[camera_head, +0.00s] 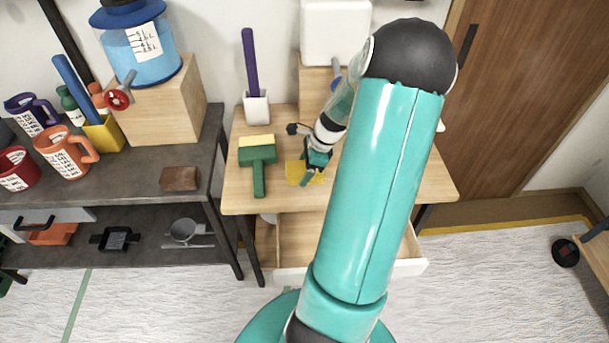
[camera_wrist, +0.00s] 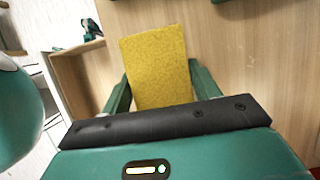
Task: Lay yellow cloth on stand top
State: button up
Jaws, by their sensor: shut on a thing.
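The yellow cloth (camera_wrist: 155,65) is a flat yellow rectangle between the two green fingers of my gripper (camera_wrist: 161,72) in the wrist view. My gripper is shut on it. In the head view the cloth (camera_head: 296,173) shows as a small yellow patch beside my gripper (camera_head: 310,172), over the wooden desk top. I cannot tell whether the cloth touches the desk. A wooden block (camera_head: 310,85) at the back of the desk bears a white container; another wooden block (camera_head: 165,115) bears a blue dispenser on the dark table. I cannot tell which is the stand.
A green brush (camera_head: 258,160) lies left of my gripper on the desk (camera_head: 232,195). A white cup (camera_head: 256,106) with a purple-handled tool stands behind it. The desk's drawer (camera_head: 292,275) is pulled out. Mugs and a brown block (camera_head: 180,179) are on the dark table.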

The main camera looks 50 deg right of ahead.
jog(key=shift+f, duration=1.55)
jog(key=shift+f, duration=0.1)
jog(key=o, duration=1.1)
jog(key=shift+c, duration=0.2)
jog(key=v, duration=1.2)
jog(key=shift+d, duration=0.1)
jog(key=shift+w, duration=0.15)
